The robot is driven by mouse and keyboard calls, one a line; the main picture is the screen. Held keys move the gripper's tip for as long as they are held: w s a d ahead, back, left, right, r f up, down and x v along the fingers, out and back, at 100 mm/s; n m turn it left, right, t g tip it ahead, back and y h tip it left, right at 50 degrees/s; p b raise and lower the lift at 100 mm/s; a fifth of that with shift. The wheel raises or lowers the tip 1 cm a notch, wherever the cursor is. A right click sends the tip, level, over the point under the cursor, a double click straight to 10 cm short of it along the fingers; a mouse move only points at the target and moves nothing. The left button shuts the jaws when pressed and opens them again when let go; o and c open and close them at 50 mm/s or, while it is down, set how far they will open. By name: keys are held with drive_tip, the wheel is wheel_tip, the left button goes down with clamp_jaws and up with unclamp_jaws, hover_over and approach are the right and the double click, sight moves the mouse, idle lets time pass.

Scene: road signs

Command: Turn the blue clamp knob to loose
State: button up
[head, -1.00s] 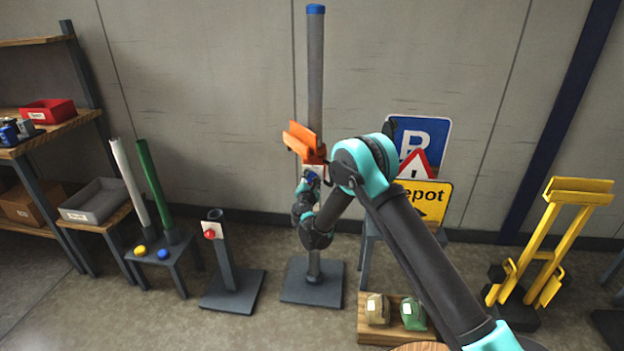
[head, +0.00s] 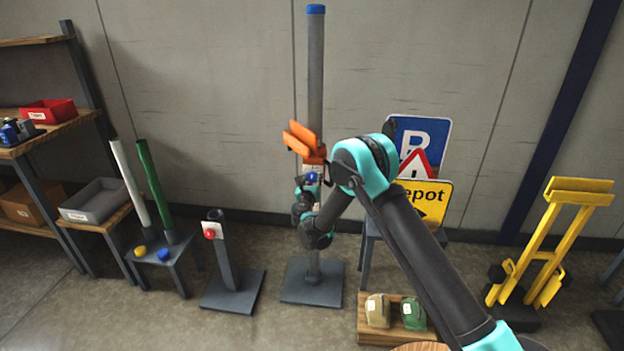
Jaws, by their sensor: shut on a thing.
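The blue clamp knob (head: 312,178) sits on the front of the orange clamp (head: 312,152), which is fitted around the tall grey post (head: 315,80) with a blue cap. My gripper (head: 309,187) is at the knob from below and in front, shut on it. The fingers are small and dark here, and my wrist hides part of the post below the clamp. A white label shows beside the knob, too small to read.
A short post with a red knob (head: 209,233) stands left. A stool holds white and green tubes (head: 155,185) and two knobs. Signs (head: 424,195) lean behind my arm at right. A yellow stand (head: 550,245) is farther right. Sandbags (head: 378,311) lie on a low board.

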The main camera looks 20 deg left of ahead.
drive_tip(key=shift+n, duration=0.7)
drive_tip(key=o, duration=1.2)
drive_tip(key=shift+c, duration=0.2)
drive_tip(key=v, duration=1.2)
